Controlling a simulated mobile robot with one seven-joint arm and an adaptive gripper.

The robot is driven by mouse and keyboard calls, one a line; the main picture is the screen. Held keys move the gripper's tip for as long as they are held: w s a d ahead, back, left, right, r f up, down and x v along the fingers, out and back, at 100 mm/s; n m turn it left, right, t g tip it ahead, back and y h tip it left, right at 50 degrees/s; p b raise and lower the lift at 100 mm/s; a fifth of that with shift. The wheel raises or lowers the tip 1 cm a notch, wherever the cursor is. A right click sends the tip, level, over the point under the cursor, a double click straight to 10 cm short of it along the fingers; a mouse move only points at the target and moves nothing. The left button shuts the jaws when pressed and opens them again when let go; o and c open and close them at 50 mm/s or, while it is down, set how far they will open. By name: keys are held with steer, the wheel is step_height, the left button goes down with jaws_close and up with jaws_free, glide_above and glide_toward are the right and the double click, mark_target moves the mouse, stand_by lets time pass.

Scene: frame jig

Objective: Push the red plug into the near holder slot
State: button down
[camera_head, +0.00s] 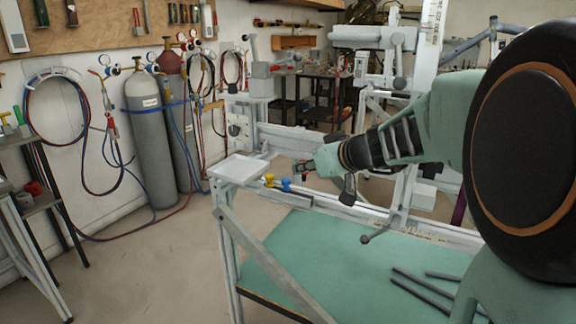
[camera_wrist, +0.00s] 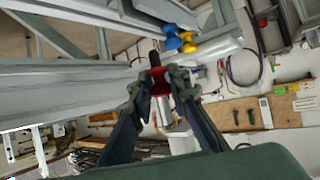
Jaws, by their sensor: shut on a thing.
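My gripper (camera_head: 304,168) is above the rail of the frame in the head view. In the wrist view, my gripper (camera_wrist: 160,84) is shut on the red plug (camera_wrist: 158,77), which sits between the fingertips. A dark shaft sticks out beyond the plug. A yellow plug (camera_head: 269,180) and a blue plug (camera_head: 286,184) stand side by side on the rail, left of my gripper. I cannot make out the holder's slots or which is the near one.
A white tray (camera_head: 238,168) is at the left end of the frame rail. A green board (camera_head: 300,262) lies below, with several dark rods (camera_head: 420,290) at its right. Gas cylinders (camera_head: 152,130) stand by the wall at left.

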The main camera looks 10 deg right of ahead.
mark_target(305, 180)
steer(key=shift+f+b, duration=0.9)
steer(key=shift+f, duration=0.95)
steer(key=shift+f+b, duration=1.15)
steer(key=shift+b, duration=0.4)
steer(key=c, duration=1.8)
jaws_free()
steer(key=shift+o, duration=0.2)
step_height(305, 180, up, 10)
steer(key=shift+r, duration=0.1)
